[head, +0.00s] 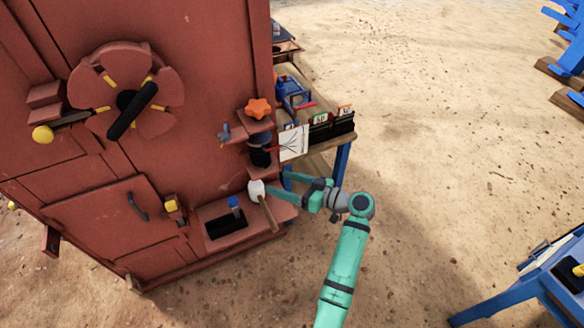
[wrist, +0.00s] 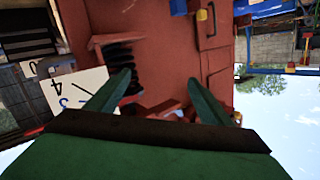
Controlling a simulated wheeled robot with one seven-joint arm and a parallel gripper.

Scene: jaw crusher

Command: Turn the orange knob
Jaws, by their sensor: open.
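The orange knob (head: 259,108) is star-shaped, with rounded lobes. It sits on a small red ledge on the right part of the red machine in the head view. My gripper (head: 276,181) is below the knob and slightly to its right, apart from it, with its fingers pointing left toward the machine. In the wrist view, my gripper (wrist: 160,79) has its two green fingers spread with nothing held between them. I cannot make out the knob clearly in the wrist view.
A white-headed tool (head: 256,189) with a wooden handle stands close to my fingertips. A black ribbed part (head: 260,156) is under the knob. A white card (head: 293,143) and a workbench (head: 338,139) stand to the right. Open sandy ground lies farther right.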

